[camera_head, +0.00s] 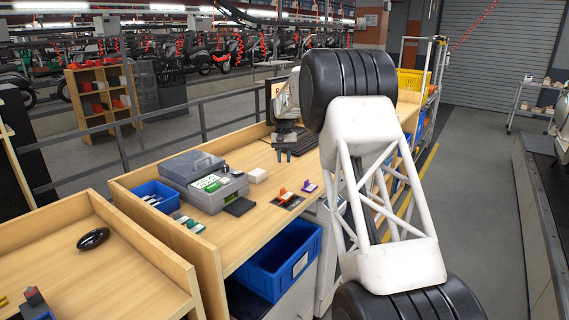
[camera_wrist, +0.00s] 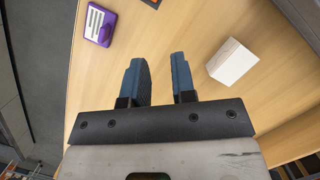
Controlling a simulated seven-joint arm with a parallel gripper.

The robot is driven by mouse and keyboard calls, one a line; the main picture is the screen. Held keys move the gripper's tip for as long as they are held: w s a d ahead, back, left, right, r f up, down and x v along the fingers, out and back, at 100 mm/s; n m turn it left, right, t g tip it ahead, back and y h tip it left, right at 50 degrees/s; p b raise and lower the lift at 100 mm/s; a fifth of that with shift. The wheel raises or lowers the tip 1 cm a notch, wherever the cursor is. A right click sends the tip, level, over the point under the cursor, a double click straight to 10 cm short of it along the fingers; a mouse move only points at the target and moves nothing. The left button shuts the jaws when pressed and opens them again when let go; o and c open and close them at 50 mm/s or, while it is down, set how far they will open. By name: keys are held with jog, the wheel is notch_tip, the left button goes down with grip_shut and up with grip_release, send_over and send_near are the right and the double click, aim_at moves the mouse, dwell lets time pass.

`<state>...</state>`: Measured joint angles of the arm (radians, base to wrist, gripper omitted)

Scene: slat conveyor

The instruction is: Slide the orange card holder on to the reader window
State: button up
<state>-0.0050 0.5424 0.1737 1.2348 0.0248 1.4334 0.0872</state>
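The orange card holder (camera_head: 283,191) stands on the wooden bench in the head view, at the back edge of a dark flat plate (camera_head: 288,201). The plate looks like the reader window, but I cannot be sure. A corner of a dark plate with an orange mark (camera_wrist: 152,3) shows at the top edge of the wrist view; the orange holder itself is not clearly visible there.
A purple holder (camera_head: 309,186) is right of the orange one and also shows in the wrist view (camera_wrist: 99,25). A white block (camera_head: 257,175), a grey machine (camera_head: 205,181), a dark pad (camera_head: 240,206) and a blue bin (camera_head: 156,196) are to the left. A keyboard (camera_head: 307,137) lies behind.

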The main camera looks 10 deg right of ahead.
jog(key=o, duration=0.5)
jog(key=shift+s+n, duration=0.1)
jog(key=shift+n, duration=0.2)
jog(key=shift+c, duration=0.2)
jog(key=o, duration=0.5)
jog(key=shift+s+n, duration=0.15)
jog(key=shift+n, duration=0.45)
jog(key=shift+c, duration=0.2)
jog(key=n+t, duration=0.2)
jog(key=n, duration=2.1)
send_near(286, 195)
jog(key=shift+w+a, duration=0.1)
jog(key=shift+w, duration=0.25)
jog(key=shift+s+f+n+t, duration=0.1)
jog(key=shift+s+n+t, duration=0.15)
jog(key=shift+n, duration=0.65)
jog(key=shift+s+f+n+t, duration=0.15)
jog(key=shift+s+n, duration=0.25)
jog(key=shift+n, duration=0.5)
jog(key=shift+f, duration=3.85)
